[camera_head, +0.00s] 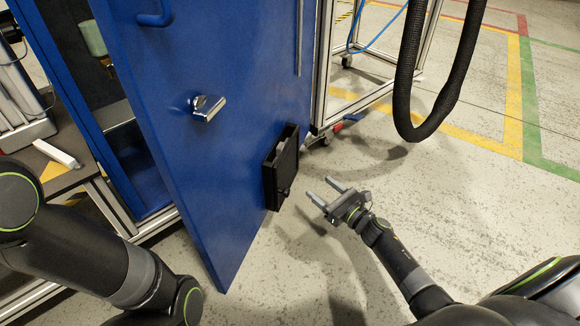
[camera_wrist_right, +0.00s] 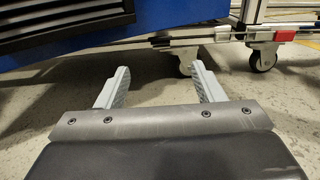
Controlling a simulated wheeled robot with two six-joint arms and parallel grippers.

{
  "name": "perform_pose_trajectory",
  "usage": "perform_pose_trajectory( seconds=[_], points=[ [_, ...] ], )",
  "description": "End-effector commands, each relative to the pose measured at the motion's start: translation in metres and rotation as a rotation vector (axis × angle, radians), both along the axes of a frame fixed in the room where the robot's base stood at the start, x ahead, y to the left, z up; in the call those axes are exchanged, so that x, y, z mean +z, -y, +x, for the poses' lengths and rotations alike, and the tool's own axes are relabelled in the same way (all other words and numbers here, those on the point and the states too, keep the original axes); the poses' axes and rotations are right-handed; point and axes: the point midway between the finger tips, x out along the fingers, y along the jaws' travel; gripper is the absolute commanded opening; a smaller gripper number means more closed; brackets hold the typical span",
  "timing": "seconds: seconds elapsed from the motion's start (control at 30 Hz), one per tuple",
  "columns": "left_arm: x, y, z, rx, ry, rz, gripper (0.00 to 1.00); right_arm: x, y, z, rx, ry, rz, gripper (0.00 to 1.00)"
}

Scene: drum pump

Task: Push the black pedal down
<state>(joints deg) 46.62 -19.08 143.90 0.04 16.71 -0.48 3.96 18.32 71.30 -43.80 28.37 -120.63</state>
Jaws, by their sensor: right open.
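No part is plainly recognisable as the black pedal. A black box-like fitting (camera_head: 282,168) with a small knob is on the lower part of the blue door; a black slatted part at the upper left of the right wrist view (camera_wrist_right: 65,20) may be the same fitting. My right gripper (camera_head: 319,187) is open and empty, low above the floor, to the right of this fitting and apart from it. Its two grey fingers show spread in the right wrist view (camera_wrist_right: 160,68). My left arm enters at the left, but its gripper is out of frame.
The blue door (camera_head: 190,75) stands open with a metal handle (camera_head: 208,108). A wheeled metal frame stands behind it, with a caster (camera_wrist_right: 262,58) and a red-ended bar (camera_wrist_right: 284,35). A thick black hose (camera_head: 402,90) hangs at the upper right. The floor at right is clear.

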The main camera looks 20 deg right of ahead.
Motion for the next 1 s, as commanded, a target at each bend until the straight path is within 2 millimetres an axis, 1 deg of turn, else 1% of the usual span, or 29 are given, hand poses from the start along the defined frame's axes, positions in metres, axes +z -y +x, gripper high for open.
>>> perform_pose_trajectory(
  seconds=[0.03, 0.3, 0.5, 0.6, 0.8, 1.0],
  points=[
    [-0.007, 0.0, 0.0, 0.0, 0.0, 0.0, 0.0, -0.002, -0.004, 0.011, 0.001, 0.003, 0.003, 0.62],
    [-0.027, 0.0, 0.0, -0.002, 0.004, 0.0, 0.0, -0.003, -0.025, 0.067, 0.001, 0.002, 0.004, 0.62],
    [-0.043, 0.0, 0.0, -0.004, 0.007, -0.001, 0.0, -0.004, -0.038, 0.104, 0.0, 0.001, 0.004, 0.62],
    [-0.05, 0.0, -0.001, -0.004, 0.008, -0.002, 0.0, -0.003, -0.043, 0.118, 0.0, 0.0, 0.003, 0.62],
    [-0.056, -0.001, -0.001, -0.005, 0.009, -0.002, 0.0, -0.002, -0.048, 0.133, 0.0, -0.002, 0.003, 0.62],
    [-0.056, -0.001, -0.001, -0.005, 0.009, -0.002, 0.0, 0.0, -0.05, 0.136, 0.0, -0.001, 0.004, 0.62]
  ],
)
